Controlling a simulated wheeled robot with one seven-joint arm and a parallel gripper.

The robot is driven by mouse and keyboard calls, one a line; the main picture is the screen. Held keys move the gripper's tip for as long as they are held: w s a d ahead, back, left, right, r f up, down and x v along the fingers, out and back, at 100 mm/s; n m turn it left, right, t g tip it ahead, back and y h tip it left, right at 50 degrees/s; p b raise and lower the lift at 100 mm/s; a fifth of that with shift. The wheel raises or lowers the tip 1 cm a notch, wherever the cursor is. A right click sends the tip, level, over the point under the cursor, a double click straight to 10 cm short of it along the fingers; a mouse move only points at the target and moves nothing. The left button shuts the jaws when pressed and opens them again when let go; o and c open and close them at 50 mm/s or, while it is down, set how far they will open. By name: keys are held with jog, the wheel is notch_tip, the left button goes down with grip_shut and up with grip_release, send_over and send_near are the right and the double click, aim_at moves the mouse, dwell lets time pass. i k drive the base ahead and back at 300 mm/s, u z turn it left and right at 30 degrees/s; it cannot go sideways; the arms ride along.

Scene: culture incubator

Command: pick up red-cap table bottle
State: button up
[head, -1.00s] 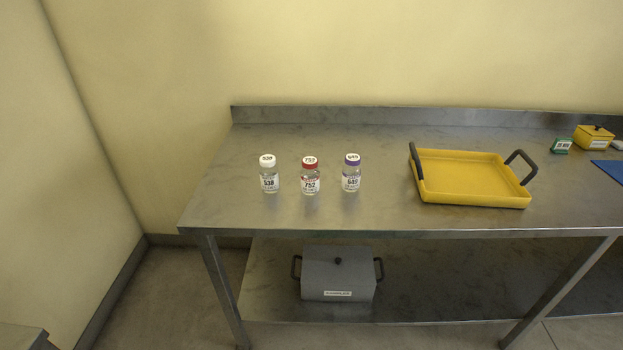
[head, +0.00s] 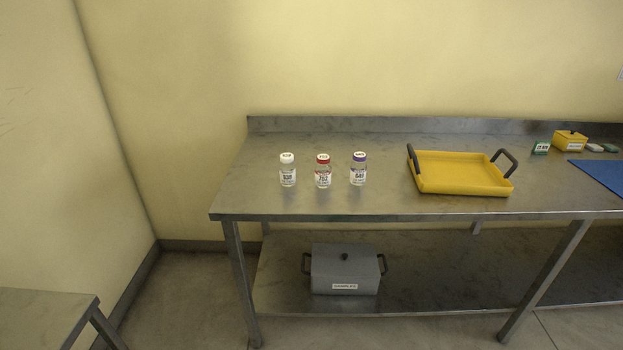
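The red-cap bottle (head: 322,172) stands upright on the steel table (head: 260,204), a clear bottle with a white label. It is the middle one of three bottles. A white-cap bottle (head: 287,170) stands to its left and a purple-cap bottle (head: 358,169) to its right, with small gaps between them. My gripper is not in view.
A yellow tray (head: 460,188) with dark handles sits right of the bottles. Farther right are a small green timer-like box (head: 541,149), a yellow box (head: 569,141) and a blue mat (head: 603,173). A grey lidded box (head: 345,271) is on the lower shelf. Another table (head: 45,306) is at lower left.

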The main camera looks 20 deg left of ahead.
aim_at(322, 169)
jog(key=u, duration=0.05)
jog(key=i, duration=1)
